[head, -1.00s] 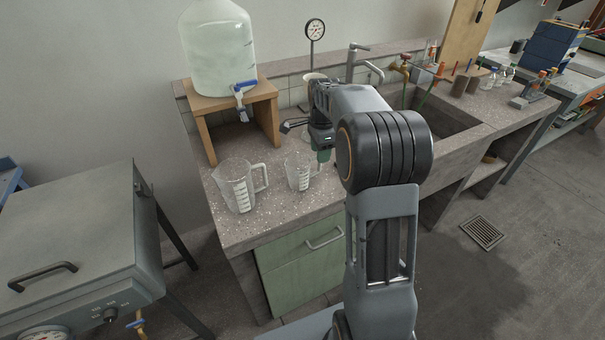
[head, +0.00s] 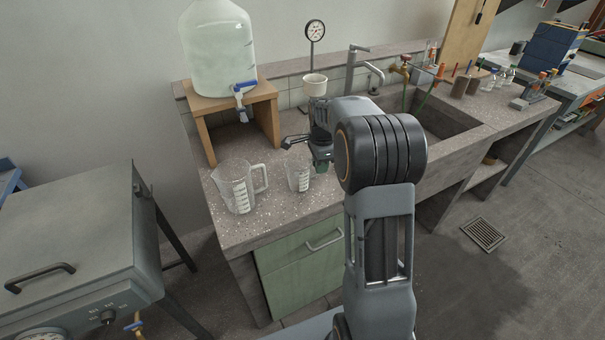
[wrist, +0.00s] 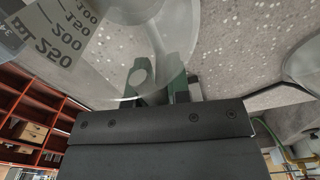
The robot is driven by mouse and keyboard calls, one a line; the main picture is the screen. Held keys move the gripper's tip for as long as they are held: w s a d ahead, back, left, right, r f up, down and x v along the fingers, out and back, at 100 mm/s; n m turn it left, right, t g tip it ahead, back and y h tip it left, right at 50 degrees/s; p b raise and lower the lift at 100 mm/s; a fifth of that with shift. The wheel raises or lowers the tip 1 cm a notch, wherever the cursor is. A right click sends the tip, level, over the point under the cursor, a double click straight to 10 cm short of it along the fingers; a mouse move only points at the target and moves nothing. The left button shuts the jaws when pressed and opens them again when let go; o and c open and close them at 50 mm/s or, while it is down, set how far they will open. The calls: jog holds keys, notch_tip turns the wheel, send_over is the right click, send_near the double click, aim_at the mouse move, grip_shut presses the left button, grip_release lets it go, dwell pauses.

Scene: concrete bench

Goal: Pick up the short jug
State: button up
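The short jug (head: 298,174) is the smaller of two clear measuring jugs. It stands upright on the speckled bench (head: 277,222), its handle side toward my gripper (head: 320,166). In the wrist view the jug's clear wall (wrist: 85,35) with printed volume marks fills the upper left. Its see-through handle (wrist: 158,45) comes down to the green fingertips of my gripper (wrist: 158,80), between or just in front of them. I cannot tell whether the fingers are closed on it. The larger jug (head: 236,188) stands to the left, its handle toward the short jug.
A wooden stand (head: 204,130) with a big water bottle (head: 220,50) and tap is behind the jugs. A white cup-like vessel (head: 315,86) and a round gauge (head: 315,30) are behind my gripper. The sink (head: 440,122) lies to the right. The bench's front edge is close to the jugs.

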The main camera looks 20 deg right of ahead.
grip_shut()
jog(key=shift+r, duration=0.1)
